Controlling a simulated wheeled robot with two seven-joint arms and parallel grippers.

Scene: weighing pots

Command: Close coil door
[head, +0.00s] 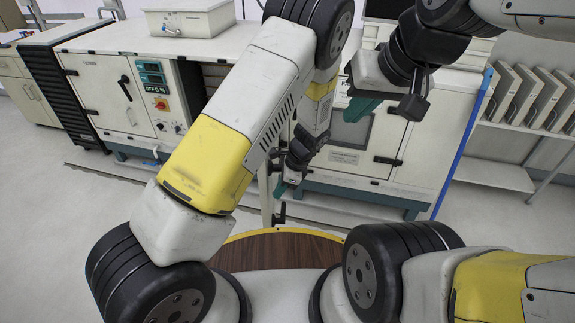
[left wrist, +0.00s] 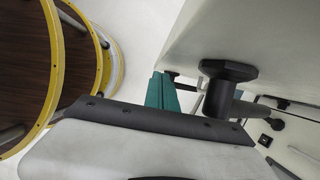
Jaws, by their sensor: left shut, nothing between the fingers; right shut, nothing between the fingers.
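My left gripper (head: 281,187) is low in front of the white cabinet in the head view. Its teal fingers (left wrist: 161,92) are shut and empty in the left wrist view. They are close to a white panel (left wrist: 245,28) with a black knob (left wrist: 228,72); I cannot tell if they touch. My right gripper (head: 361,108) is shut and empty in front of the right part of the cabinet. The cabinet has a left door (head: 104,92) with a black handle and a windowed right door (head: 345,157). No label tells which is the coil door, and my left arm hides the middle.
A control panel (head: 154,79) sits beside the left door. A blue pole (head: 463,140) stands at the cabinet's right edge, with a shelf of white panels (head: 520,95) beyond. A round brown surface with a yellow rim (head: 285,233) is below my arms. Pale floor lies in front.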

